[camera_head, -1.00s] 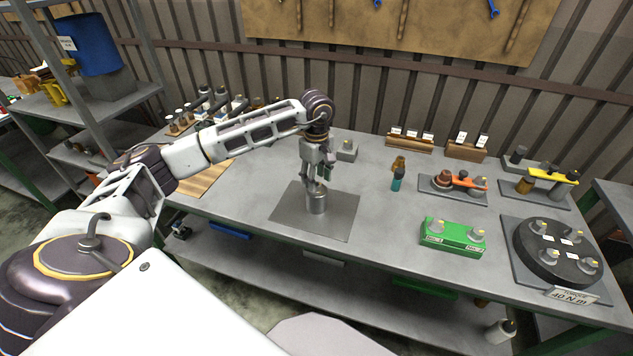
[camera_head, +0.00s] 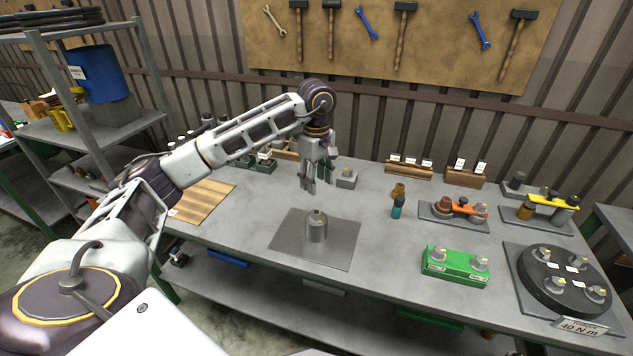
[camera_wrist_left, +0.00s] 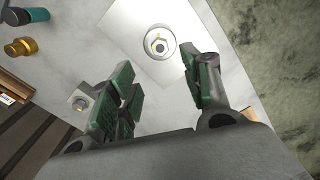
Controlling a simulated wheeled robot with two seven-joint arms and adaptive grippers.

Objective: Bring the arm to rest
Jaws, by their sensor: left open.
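My left gripper (camera_head: 318,178) hangs from the left arm above the workbench (camera_head: 240,225), behind and above a small metal cylinder. It is open and empty; in the left wrist view its green-padded fingers (camera_wrist_left: 160,95) stand apart with nothing between them. The metal cylinder (camera_head: 317,227) stands upright on a grey square plate (camera_head: 290,245) on the bench. The cylinder also shows from above in the left wrist view (camera_wrist_left: 158,42), beyond the fingertips and clear of them. My right gripper is in neither view.
A grey block (camera_head: 346,179) stands close to the gripper at the right. A wooden board (camera_head: 203,200) lies at left. A tool board (camera_head: 400,40) hangs behind.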

